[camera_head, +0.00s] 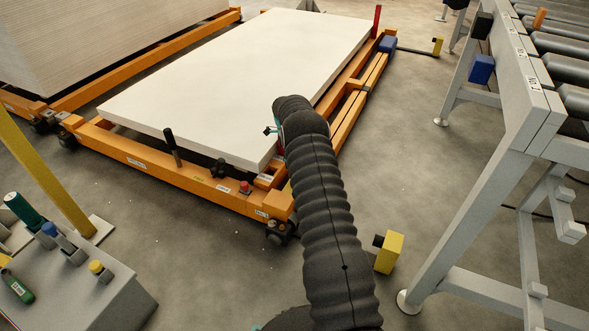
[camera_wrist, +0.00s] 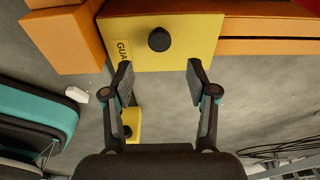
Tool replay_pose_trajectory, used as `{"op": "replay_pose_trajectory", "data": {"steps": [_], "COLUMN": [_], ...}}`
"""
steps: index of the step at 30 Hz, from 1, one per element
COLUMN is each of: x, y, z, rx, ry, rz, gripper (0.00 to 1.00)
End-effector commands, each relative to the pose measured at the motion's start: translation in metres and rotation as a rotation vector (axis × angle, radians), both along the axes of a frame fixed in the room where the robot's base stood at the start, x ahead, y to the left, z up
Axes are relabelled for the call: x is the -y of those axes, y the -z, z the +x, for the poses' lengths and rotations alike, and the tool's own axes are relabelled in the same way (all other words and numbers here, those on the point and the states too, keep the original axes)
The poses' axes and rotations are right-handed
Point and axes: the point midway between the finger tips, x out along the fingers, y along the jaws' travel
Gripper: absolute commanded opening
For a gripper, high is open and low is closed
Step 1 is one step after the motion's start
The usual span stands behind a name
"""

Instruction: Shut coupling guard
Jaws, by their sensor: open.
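The coupling guard (camera_wrist: 195,35) is a yellow plate with a black round knob (camera_wrist: 159,39) and a partly covered label starting "GUA", at the top of the wrist view. It lies against orange frame parts; whether it is open or shut I cannot tell. My gripper (camera_wrist: 160,80) is open and empty. Its two fingers point toward the plate, one on each side below the knob, apart from the knob. In the head view my dark sleeved arm reaches to the near right corner of the orange cart (camera_head: 160,166) and hides the guard and my fingers.
A white slab (camera_head: 245,75) lies on the cart. A roller conveyor (camera_head: 500,110) stands at right. A yellow block (camera_head: 388,253) with a black knob stands on the floor beside my arm. A grey control box (camera_head: 80,285) is at lower left. Floor between cart and conveyor is mostly clear.

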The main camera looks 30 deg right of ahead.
Motion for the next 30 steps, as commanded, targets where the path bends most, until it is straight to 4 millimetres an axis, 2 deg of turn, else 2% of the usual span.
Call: {"op": "replay_pose_trajectory", "data": {"steps": [3,10,30], "x": [-0.002,-0.004,-0.005], "y": [-0.021,-0.042,-0.045], "z": [0.003,0.005,0.005], "rx": [0.002,-0.001,-0.001], "ry": [0.000,0.000,-0.001], "rz": [-0.001,0.000,0.001], "gripper": [0.58,0.58,0.58]}}
